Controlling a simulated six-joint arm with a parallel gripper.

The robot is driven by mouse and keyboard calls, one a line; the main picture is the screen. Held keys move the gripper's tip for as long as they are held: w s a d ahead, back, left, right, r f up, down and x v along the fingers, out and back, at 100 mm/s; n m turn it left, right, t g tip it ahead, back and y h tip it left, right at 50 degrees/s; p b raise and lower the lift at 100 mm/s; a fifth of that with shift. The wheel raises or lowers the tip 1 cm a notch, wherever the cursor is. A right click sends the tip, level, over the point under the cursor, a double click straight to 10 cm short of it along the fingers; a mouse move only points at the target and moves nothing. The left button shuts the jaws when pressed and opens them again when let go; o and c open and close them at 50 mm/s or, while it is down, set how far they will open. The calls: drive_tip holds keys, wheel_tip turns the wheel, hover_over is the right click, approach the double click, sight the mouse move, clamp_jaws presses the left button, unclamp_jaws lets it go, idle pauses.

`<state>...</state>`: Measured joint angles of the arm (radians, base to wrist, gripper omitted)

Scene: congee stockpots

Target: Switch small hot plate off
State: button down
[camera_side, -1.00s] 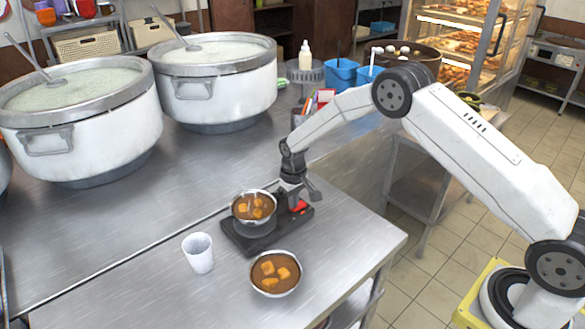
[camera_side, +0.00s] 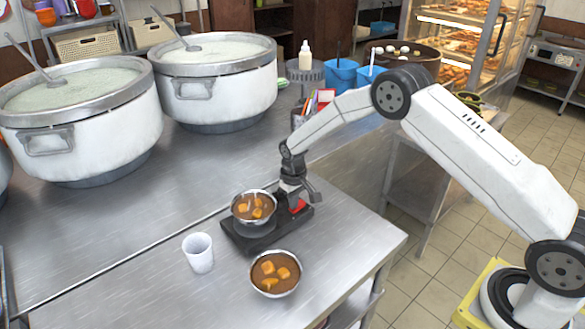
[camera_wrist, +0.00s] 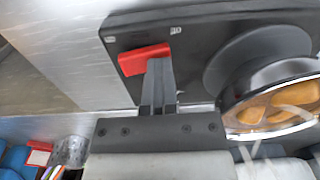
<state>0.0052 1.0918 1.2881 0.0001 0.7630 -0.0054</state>
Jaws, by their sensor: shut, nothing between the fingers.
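The small hot plate (camera_side: 245,243) is a dark, low slab on the steel table, and it also fills the top of the wrist view (camera_wrist: 190,35). Its red switch (camera_wrist: 138,60) is at one end, partly covered by my fingers; a bit of red also shows in the side view (camera_side: 302,205). A metal bowl of brown stew with orange chunks (camera_side: 254,207) sits on the plate's other end. My gripper (camera_wrist: 158,66) is shut and empty, pointing down, with its fingertips at the red switch. I cannot tell whether they touch or press it.
A second stew bowl (camera_side: 275,273) and a white cup (camera_side: 198,253) stand in front of and left of the plate. Two large stockpots (camera_side: 90,130) stand on the back counter. Blue containers (camera_side: 341,75) are behind my arm. The table's right edge is close to the plate.

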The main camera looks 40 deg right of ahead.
sight(296, 210)
drive_tip(key=shift+r, duration=0.1)
wheel_tip(296, 210, up, 8)
idle(1.4)
drive_tip(key=s+r+t, duration=0.1)
drive_tip(key=s+r, duration=0.2)
drive_tip(key=s, duration=1)
drive_tip(key=s+r+t, duration=0.1)
drive_tip(key=s+r, duration=0.3)
drive_tip(key=s, duration=1)
drive_tip(key=shift+a+r+t, duration=0.15)
drive_tip(key=shift+r+t, duration=0.15)
